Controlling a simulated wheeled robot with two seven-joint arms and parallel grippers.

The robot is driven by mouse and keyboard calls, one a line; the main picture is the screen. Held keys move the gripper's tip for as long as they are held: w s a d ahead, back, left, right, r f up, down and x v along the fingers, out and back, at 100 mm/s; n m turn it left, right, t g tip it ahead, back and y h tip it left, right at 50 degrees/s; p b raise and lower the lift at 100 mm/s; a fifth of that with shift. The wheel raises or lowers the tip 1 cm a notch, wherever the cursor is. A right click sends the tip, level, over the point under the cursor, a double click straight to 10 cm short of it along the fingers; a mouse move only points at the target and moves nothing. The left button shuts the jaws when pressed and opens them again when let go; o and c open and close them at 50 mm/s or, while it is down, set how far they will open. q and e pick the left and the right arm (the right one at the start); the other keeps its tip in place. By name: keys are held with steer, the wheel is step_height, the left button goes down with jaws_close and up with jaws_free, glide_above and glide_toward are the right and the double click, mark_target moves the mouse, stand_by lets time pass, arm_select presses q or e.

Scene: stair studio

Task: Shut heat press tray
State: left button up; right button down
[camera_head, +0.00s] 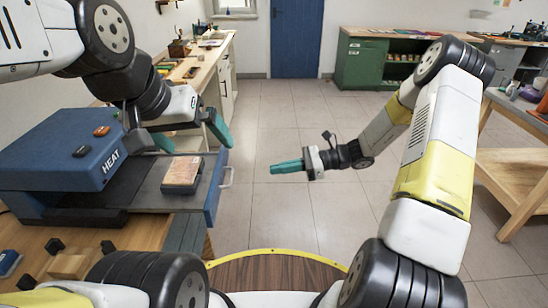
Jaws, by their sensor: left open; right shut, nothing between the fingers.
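The blue heat press (62,150), marked HEAT, stands on a wooden bench at the left. Its grey tray (150,192) is slid out to the right and has a blue front (213,188) with a metal handle (228,177). A small tan block with a printed top (183,172) lies on the tray. My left gripper (190,137) is open above the tray, with one teal finger near the press body and the other above the tray's front end. It appears apart from the handle. My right gripper (272,169) is shut and empty over the floor, right of the handle.
Small wooden and black pieces (70,264) lie on the near bench. A long workbench (210,55) runs behind the press. A green cabinet (362,60) and blue door (297,38) stand at the back. A wooden bench (515,175) is at right. The middle floor is clear.

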steer(key=x, duration=1.1)
steer(key=shift+a, duration=0.25)
steer(key=shift+s+a, duration=0.1)
glide_toward(149, 178)
steer(key=x, duration=0.3)
steer(key=shift+s+f, duration=0.15)
steer(key=shift+f, duration=0.05)
steer(key=shift+a, duration=0.5)
steer(key=shift+r, duration=0.1)
steer(key=shift+a+r, duration=0.1)
